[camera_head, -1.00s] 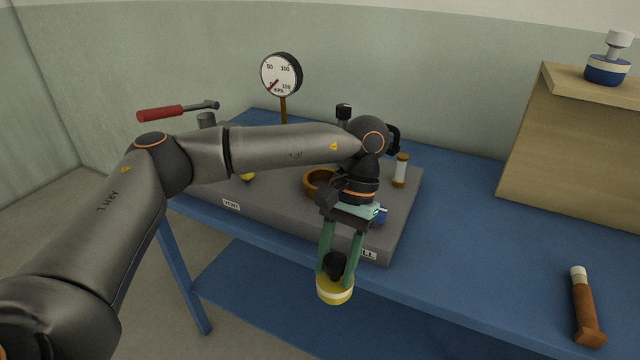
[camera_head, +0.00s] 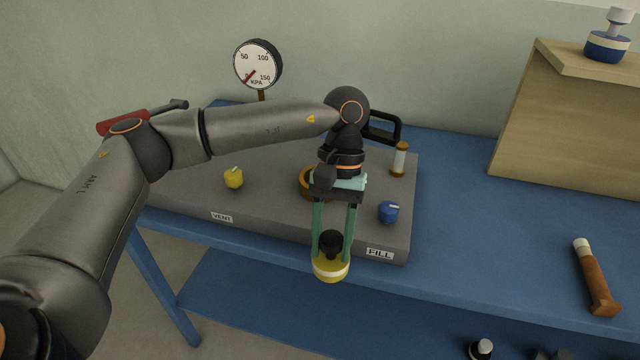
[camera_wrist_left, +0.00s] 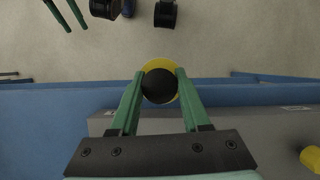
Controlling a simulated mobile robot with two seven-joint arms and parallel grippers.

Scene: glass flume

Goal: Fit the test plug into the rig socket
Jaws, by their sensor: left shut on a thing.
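My left gripper (camera_head: 333,246) is shut on the black knob of a yellow plug (camera_head: 331,269) with a pale band. The plug hangs upright in front of the grey rig's front edge. In the left wrist view the plug's black knob (camera_wrist_left: 159,86) sits between the green fingers, with the yellow body (camera_wrist_left: 158,65) below it. The rig socket, a brown ring (camera_head: 308,183) on top of the grey rig (camera_head: 270,200), is behind my left gripper and partly hidden by it. My right gripper is not in view.
A yellow valve (camera_head: 234,178) and a blue valve (camera_head: 388,212) stand on the rig, near the VENT and FILL labels. A gauge (camera_head: 258,65) rises behind. A blue-and-white plug (camera_head: 607,40) stands on a wooden block. A brown-handled tool (camera_head: 596,278) lies at right.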

